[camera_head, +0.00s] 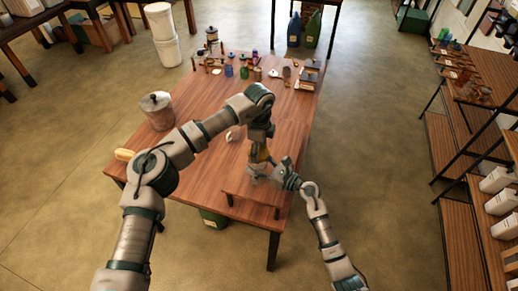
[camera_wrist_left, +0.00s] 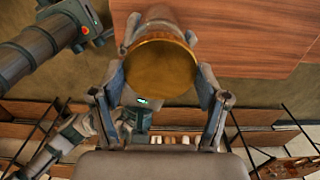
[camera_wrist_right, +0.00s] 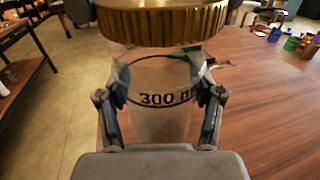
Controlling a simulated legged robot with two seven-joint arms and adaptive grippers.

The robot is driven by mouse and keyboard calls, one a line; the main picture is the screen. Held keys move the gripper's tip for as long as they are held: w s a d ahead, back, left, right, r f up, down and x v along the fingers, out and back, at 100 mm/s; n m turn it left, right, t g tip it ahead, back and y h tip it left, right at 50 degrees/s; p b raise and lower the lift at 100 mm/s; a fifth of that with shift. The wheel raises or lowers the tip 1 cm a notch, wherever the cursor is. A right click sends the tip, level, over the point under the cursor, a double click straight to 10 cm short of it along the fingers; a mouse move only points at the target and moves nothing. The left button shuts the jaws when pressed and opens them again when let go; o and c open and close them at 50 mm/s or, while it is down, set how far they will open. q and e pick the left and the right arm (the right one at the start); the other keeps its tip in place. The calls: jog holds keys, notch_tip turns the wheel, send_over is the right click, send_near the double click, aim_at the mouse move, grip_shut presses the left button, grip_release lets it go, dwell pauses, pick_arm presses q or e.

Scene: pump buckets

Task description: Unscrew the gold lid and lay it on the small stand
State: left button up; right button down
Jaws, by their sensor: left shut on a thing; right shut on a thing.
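The gold lid (camera_head: 260,155) sits at the top of a clear glass jar (camera_head: 257,170), above the right end of the table. My left gripper (camera_head: 259,148) comes from above. In the left wrist view its fingers (camera_wrist_left: 160,85) are shut on either side of the round gold lid (camera_wrist_left: 160,68). My right gripper (camera_head: 272,173) is shut around the jar from the side. In the right wrist view the jar (camera_wrist_right: 155,100) shows "300" print, with the ribbed lid (camera_wrist_right: 165,22) directly over it. I cannot tell whether the threads are engaged. The small wooden stand (camera_head: 240,187) is below the jar.
The brown table (camera_head: 195,165) carries a lidded canister (camera_head: 157,110) at left and several bottles and small items at the far end. A small white object (camera_head: 234,133) lies near my left forearm. The table's middle is mostly clear.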

pick_arm(q)
jog(key=shift+r, duration=2)
pick_arm(e)
jog(key=shift+d, duration=0.1)
jog(key=shift+c, duration=0.4)
grip_release()
